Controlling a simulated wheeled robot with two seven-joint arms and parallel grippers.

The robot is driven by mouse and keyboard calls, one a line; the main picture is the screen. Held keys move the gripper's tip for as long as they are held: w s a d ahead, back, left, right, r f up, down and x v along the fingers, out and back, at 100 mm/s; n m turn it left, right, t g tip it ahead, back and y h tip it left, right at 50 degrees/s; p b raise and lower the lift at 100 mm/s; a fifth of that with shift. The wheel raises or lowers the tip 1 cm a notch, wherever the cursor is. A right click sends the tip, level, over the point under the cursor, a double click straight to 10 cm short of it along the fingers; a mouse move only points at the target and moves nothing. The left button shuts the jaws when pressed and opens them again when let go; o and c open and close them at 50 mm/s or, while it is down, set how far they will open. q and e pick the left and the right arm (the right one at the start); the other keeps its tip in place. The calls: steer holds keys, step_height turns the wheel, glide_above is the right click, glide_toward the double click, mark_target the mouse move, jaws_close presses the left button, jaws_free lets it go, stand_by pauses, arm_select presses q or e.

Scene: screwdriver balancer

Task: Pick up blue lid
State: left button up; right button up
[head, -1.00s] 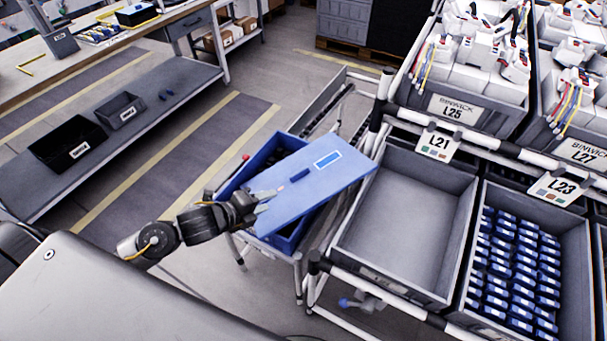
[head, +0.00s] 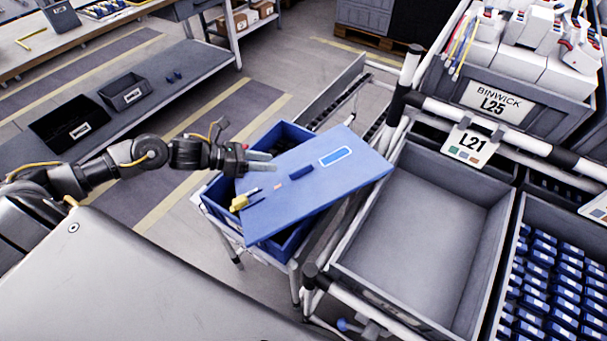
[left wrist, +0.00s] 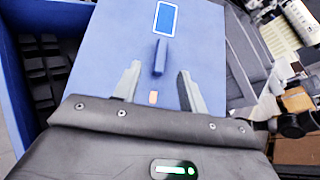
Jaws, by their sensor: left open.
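The blue lid (head: 320,195) lies askew across the top of a blue box (head: 287,136), leaving part of the box uncovered. The lid has a small dark blue raised handle (head: 301,171) and a bright blue label. My left gripper (head: 262,161) is over the lid's left part, open and empty, fingers pointing toward the handle. In the left wrist view, the lid (left wrist: 197,40) fills the middle. The handle (left wrist: 160,57) stands ahead of and between the two spread fingertips (left wrist: 158,75). My right gripper is not in view.
A small yellow item (head: 240,202) shows at the lid's left edge. An empty grey bin (head: 425,225) stands right of the lid, beside a bin of blue parts (head: 560,275). A workbench shelf (head: 160,115) holds two black bins at left.

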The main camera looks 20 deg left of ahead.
mark_target(301, 167)
arm_select(q)
steer(key=x, duration=0.4)
steer(key=shift+p, duration=0.3)
steer(key=shift+w+d+f, duration=0.1)
steer(key=shift+d, duration=0.25)
steer(key=p+x, duration=0.2)
steer(key=x, duration=0.2)
steer(key=shift+w+d, duration=0.15)
steer(key=shift+d, duration=0.1)
steer(key=shift+w+d+f, duration=0.1)
steer(key=shift+d+f, duration=0.05)
steer(key=shift+f, duration=0.1)
steer(key=c, duration=0.5)
jaws_close()
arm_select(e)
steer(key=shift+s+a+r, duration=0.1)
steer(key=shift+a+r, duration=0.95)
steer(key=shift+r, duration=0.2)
